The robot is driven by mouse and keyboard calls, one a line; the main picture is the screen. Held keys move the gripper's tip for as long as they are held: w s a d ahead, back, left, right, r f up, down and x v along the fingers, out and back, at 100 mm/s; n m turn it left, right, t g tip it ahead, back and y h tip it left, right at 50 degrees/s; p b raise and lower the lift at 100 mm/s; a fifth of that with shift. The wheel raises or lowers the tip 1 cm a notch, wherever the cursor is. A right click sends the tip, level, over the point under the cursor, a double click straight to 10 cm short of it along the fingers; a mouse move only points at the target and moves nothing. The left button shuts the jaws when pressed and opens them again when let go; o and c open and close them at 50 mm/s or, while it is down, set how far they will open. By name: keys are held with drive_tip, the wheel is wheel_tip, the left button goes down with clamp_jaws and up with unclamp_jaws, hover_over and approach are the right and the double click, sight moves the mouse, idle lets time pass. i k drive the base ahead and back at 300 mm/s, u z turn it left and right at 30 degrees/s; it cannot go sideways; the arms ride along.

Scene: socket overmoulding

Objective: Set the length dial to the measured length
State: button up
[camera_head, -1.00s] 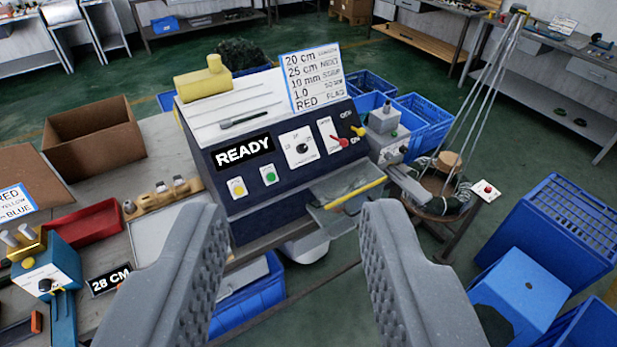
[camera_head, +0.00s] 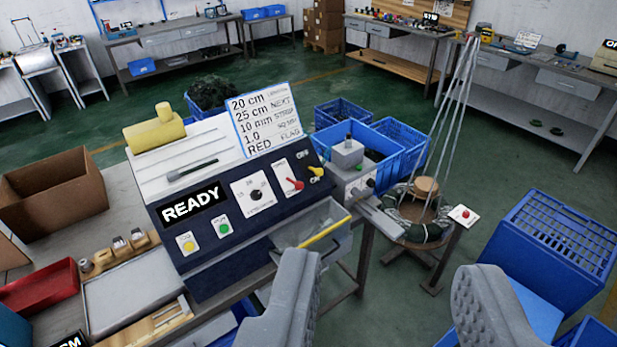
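The dial (camera_head: 256,194) is a black knob on a white plate on the sloped dark-blue front of the machine (camera_head: 210,250). Its lettering is too small to read surely. A display beside it reads READY (camera_head: 190,204). A card (camera_head: 262,118) on top lists 20 cm, 25 cm NEXT, 10 mm, 1.0 and RED.
A yellow-edged tray (camera_head: 318,228) juts out below. A grey unit (camera_head: 348,180) and a wire coil (camera_head: 420,225) stand right. Blue crates (camera_head: 560,235) stand on the floor.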

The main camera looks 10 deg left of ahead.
sight(256, 195)
drive_tip(key=z, duration=0.4)
drive_tip(key=i, duration=1.2)
drive_tip(key=u, duration=0.25)
